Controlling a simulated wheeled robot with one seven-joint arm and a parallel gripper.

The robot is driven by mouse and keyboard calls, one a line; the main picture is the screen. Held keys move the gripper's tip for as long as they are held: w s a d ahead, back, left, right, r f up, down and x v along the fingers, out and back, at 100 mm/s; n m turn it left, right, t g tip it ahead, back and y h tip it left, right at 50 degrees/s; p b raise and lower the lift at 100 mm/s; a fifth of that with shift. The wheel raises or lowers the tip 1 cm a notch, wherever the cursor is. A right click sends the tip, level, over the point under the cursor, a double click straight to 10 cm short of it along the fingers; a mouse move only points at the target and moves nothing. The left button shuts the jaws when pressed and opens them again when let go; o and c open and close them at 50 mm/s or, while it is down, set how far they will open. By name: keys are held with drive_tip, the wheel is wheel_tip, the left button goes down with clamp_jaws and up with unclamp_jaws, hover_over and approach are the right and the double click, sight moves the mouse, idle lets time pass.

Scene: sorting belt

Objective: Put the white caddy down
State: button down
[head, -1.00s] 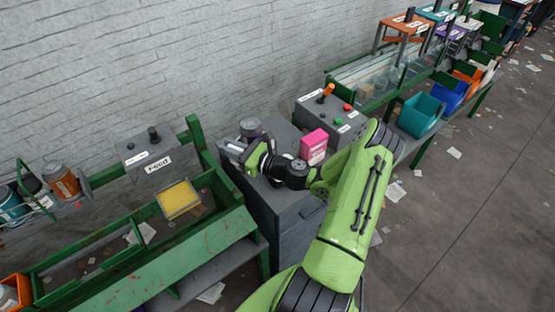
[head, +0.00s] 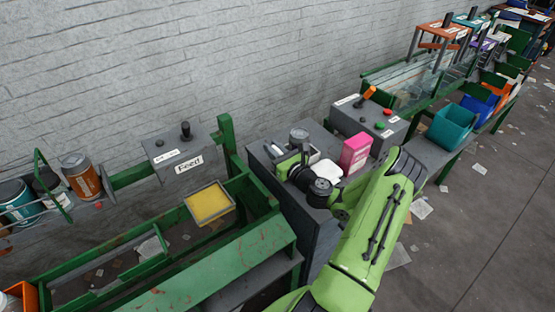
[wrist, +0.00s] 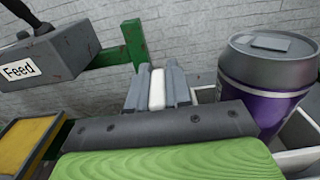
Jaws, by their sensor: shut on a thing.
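The white caddy (wrist: 298,131) shows in the wrist view as pale walls around a can with a grey top and purple label (wrist: 262,85). My gripper (wrist: 157,88) is shut on a white upright part of the caddy, between its grey fingers.
Behind is a grey control box (head: 368,122) with buttons and an orange lever. On the left are the green feed trough (head: 190,262) and a yellow tray (head: 209,203).

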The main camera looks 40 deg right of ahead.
wheel_tip(320, 180, down, 3)
drive_tip(key=shift+r+b, duration=0.1)
drive_tip(key=shift+b, duration=0.25)
drive_tip(key=shift+r, duration=0.15)
drive_tip(key=c, duration=1.4)
unclamp_jaws()
drive_tip(key=shift+f, duration=0.2)
drive_tip(key=shift+c, duration=0.2)
drive_tip(key=o, duration=0.4)
drive_tip(key=shift+r, duration=0.1)
